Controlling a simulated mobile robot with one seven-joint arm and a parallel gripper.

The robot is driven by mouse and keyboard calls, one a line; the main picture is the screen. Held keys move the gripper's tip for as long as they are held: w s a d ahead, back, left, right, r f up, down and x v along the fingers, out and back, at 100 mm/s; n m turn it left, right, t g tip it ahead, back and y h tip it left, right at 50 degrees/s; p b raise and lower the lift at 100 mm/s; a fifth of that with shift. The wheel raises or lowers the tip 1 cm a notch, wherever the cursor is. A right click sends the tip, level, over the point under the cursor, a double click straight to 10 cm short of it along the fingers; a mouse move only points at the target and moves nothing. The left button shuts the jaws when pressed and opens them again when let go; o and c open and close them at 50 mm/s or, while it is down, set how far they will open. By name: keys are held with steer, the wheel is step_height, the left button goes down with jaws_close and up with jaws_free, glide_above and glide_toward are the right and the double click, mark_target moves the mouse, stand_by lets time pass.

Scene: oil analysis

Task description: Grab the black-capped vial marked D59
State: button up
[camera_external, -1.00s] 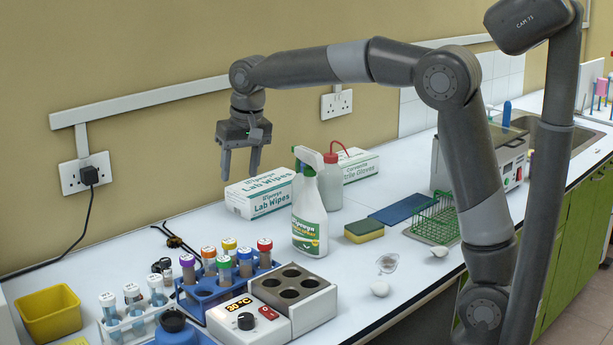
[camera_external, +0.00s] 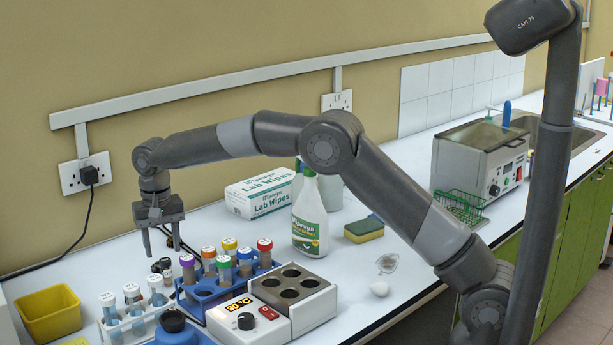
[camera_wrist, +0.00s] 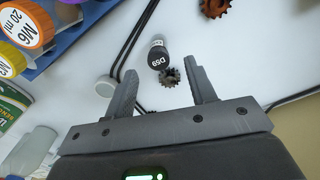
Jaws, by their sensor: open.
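The black-capped vial marked D59 (camera_wrist: 157,56) shows in the wrist view, seen from above with its cap towards me. It lies just beyond and between my fingertips, and nothing grips it. My gripper (camera_wrist: 163,70) is open and empty. In the outside view my gripper (camera_external: 162,252) points down, above the table behind the blue tube rack. Small dark caps (camera_external: 161,265) show just below the fingers there; their marking is too small to read.
The blue tube rack (camera_external: 205,291) and heater block (camera_external: 290,288) stand close by.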

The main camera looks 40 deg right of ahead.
mark_target(165, 260)
step_height(165, 260, down, 7)
steer(key=shift+d+f, duration=0.1)
steer(key=shift+f, duration=0.05)
stand_by(0.4)
steer(key=shift+c, duration=0.3)
steer(key=c, duration=1)
